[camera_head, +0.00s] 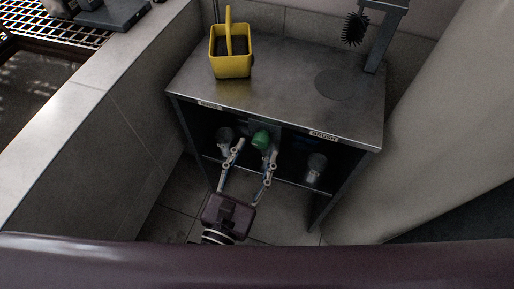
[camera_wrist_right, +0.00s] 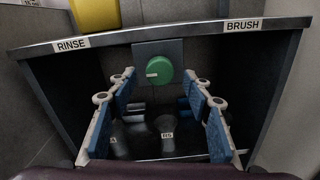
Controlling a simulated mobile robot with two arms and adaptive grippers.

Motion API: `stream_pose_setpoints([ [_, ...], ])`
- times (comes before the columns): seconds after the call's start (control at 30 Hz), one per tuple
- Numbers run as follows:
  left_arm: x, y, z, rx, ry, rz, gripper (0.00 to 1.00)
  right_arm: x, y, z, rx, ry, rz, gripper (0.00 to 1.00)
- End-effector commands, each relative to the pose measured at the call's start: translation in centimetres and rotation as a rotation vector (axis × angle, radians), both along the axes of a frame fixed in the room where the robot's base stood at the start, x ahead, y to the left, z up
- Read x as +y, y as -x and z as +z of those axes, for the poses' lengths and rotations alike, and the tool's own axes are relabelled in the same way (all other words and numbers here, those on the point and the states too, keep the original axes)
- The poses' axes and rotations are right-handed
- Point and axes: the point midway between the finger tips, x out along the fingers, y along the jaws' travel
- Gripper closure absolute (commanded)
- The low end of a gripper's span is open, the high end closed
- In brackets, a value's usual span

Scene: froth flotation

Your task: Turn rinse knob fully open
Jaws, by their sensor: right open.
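The round green knob (camera_head: 261,139) sits on a grey plate under the front edge of the metal bench. In the right wrist view the knob (camera_wrist_right: 159,70) shows a short white mark pointing left. My right gripper (camera_head: 256,151) is open in front of the bench, its fingers pointing at the knob. In the wrist view its blue-padded fingers (camera_wrist_right: 160,80) stand wide on either side, with the knob showing in the gap just beyond the tips. No contact with the knob shows. My left gripper is in neither view.
The bench top (camera_head: 285,85) carries a yellow caddy (camera_head: 231,62) and a stand with a black brush (camera_head: 355,29). Its front edge has a RINSE label (camera_wrist_right: 71,44) and a BRUSH label (camera_wrist_right: 243,26). Dark fittings (camera_head: 315,168) sit beneath. A tiled wall (camera_head: 115,110) borders the left.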

Motion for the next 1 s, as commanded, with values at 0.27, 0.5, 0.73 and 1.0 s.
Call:
stream_pose_setpoints([
  [0.27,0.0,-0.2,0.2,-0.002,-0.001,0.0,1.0,-0.6,-1.8,0.0,0.0,-0.001,0.001,0.54],
  [0.5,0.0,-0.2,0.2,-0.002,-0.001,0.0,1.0,-0.6,-1.8,-0.1,0.001,-0.002,0.001,0.59],
  [0.73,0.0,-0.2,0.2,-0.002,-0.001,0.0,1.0,-0.6,-1.7,-0.1,0.001,-0.002,0.001,0.84],
  [1.0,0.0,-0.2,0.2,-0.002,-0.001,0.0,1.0,-0.6,-1.7,-0.1,0.0,-0.006,0.001,0.96],
])
